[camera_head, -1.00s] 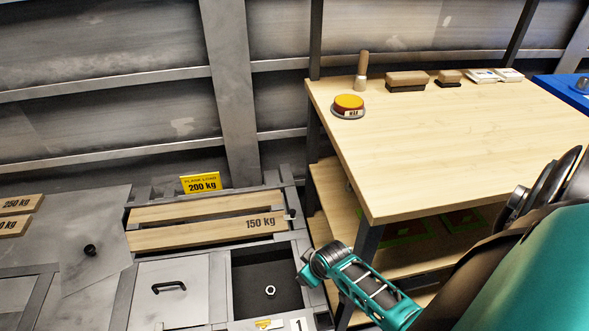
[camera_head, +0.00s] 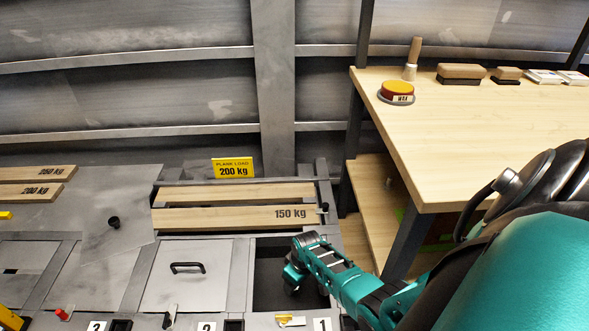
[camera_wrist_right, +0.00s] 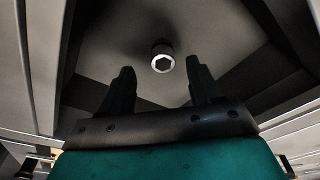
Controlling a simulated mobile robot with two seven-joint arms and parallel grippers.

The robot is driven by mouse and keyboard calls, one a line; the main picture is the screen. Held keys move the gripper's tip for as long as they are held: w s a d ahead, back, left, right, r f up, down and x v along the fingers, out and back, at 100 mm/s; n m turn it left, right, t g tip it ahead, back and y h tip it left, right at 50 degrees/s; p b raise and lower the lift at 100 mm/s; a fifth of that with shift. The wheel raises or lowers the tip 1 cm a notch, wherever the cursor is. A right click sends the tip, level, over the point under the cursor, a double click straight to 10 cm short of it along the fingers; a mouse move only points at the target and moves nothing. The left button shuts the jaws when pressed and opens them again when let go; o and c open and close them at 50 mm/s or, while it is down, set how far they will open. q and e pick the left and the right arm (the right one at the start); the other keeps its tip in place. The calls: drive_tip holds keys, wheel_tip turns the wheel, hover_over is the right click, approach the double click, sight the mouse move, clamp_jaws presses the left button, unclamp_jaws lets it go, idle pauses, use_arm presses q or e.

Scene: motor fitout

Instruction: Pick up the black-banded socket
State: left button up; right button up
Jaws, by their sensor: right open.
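A pale socket (camera_wrist_right: 162,60) with a hexagonal opening stands in the dark open compartment (camera_head: 268,301), seen in the right wrist view. Its side is in shadow and I cannot make out a black band. My right gripper (camera_wrist_right: 160,72) is open, with its two fingers to either side of the socket in the picture and a visible gap to it. In the head view my right arm reaches over the compartment and hides the socket. A small black round thing (camera_head: 113,222) sits on the sloped grey plate at left; I cannot tell what it is. My left gripper is not in view.
A lidded bay (camera_head: 186,285) with a black handle lies left of the compartment. Wooden planks (camera_head: 235,217) lie behind it, with a yellow load sign (camera_head: 233,168). A wooden workbench (camera_head: 480,140) stands at right. The compartment walls rise around my right gripper.

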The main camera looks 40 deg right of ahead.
drive_tip(key=f+b, duration=0.1)
drive_tip(key=f, duration=0.1)
drive_tip(key=f+b, duration=0.2)
drive_tip(key=shift+w+a, duration=0.2)
drive_tip(key=shift+w, duration=0.2)
drive_tip(key=shift+w+f, duration=0.1)
drive_tip(key=shift+f, duration=0.25)
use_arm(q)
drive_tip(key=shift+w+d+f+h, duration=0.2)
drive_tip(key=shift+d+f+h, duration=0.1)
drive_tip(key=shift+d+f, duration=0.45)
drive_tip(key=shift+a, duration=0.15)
use_arm(e)
clamp_jaws()
